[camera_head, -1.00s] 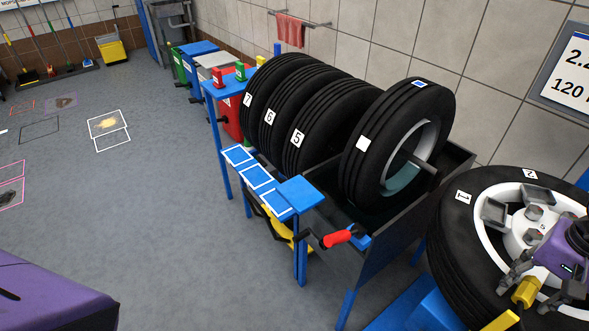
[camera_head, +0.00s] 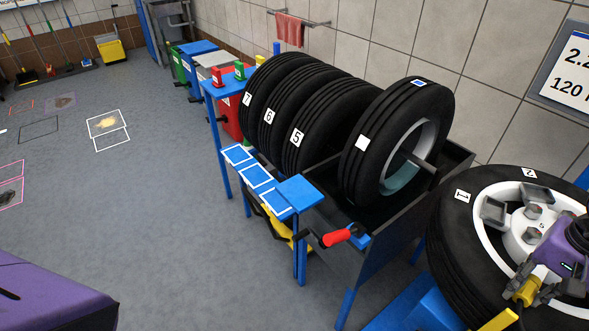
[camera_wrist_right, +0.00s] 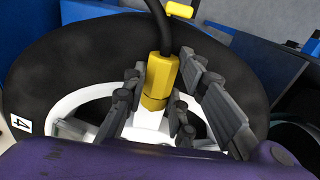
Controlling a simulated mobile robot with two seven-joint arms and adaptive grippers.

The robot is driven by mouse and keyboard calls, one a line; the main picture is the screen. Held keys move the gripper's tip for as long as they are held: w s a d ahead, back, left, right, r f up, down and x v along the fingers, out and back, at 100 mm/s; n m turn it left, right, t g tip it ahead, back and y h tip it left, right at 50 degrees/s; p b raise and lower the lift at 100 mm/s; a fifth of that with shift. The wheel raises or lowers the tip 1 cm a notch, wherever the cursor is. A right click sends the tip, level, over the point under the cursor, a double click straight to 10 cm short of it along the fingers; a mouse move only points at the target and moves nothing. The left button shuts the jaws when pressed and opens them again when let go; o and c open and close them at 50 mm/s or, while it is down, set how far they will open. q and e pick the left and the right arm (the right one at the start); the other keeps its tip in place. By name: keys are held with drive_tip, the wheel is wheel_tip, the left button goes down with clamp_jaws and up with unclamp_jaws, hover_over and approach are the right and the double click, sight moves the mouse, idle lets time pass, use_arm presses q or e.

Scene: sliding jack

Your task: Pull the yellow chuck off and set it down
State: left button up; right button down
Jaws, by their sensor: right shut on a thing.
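The yellow chuck (camera_head: 527,291) is at the lower right of the head view, over the light rim of the wheel lying flat (camera_head: 455,240). My right gripper (camera_head: 529,287) is shut on it, with its fingers on either side. In the right wrist view the chuck (camera_wrist_right: 160,75) stands between the grey fingers, with a dark hose running up from its far end. Whether the chuck still sits on a valve is hidden. My left gripper is not in view.
Several upright tyres (camera_head: 330,118) stand in a rack to the left of the wheel. A crank with a red handle (camera_head: 337,238) sticks out at the rack's front. A small blue table (camera_head: 302,192) with marked squares stands beside it.

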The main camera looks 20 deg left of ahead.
drive_tip(key=shift+r, duration=0.6)
idle(0.4)
drive_tip(key=shift+r, duration=0.7)
